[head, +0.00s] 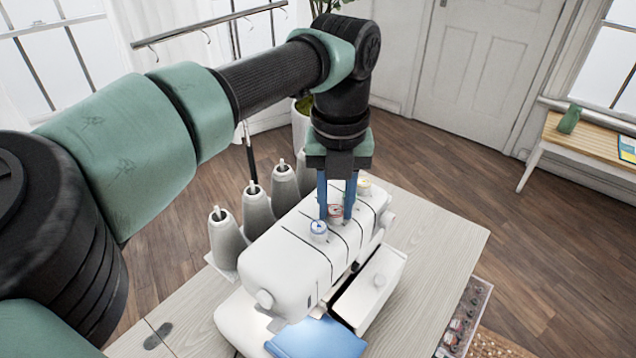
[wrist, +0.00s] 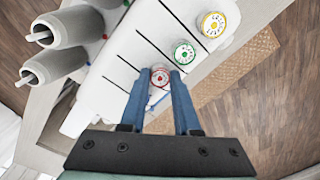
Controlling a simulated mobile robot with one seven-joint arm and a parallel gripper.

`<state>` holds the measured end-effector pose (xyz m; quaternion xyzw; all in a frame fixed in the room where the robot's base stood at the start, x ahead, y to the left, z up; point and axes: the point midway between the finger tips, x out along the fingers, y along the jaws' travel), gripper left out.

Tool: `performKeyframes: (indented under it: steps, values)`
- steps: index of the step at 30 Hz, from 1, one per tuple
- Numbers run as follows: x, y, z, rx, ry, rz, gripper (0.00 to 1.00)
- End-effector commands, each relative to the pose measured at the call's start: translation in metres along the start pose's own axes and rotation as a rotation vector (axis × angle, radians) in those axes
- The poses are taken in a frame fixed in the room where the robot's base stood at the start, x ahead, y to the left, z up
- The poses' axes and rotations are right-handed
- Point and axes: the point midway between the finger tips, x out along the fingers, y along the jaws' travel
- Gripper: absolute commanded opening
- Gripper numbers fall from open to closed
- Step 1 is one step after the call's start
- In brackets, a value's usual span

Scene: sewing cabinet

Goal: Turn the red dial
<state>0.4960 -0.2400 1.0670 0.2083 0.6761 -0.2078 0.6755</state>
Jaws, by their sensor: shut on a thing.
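The red dial (head: 335,211) is a small white knob with red markings on the top of the white sewing machine (head: 290,258). It also shows in the wrist view (wrist: 159,75). My gripper (head: 336,207) points down over the machine, with its two blue fingers on either side of the red dial. In the wrist view, the fingertips (wrist: 159,79) are shut on the dial's sides. The fingers partly cover the dial in the head view.
A blue dial (head: 319,229) stands close to my gripper. A green dial (wrist: 184,53) and a yellow dial (wrist: 211,24) are on the other side. Several grey thread cones (head: 226,238) stand behind the machine. Blue fabric (head: 316,338) lies in front.

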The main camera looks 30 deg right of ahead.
Motion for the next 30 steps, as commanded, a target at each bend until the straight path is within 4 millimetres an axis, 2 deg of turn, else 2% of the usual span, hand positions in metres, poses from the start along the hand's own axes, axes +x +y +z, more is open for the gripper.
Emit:
performKeyframes:
  steps: [18, 30]
  values:
    - [-0.0026, -0.0001, 0.0011, 0.561, -0.005, 0.0, 0.0]
    - [-0.0019, -0.0002, 0.0013, 0.784, -0.006, 0.001, 0.0]
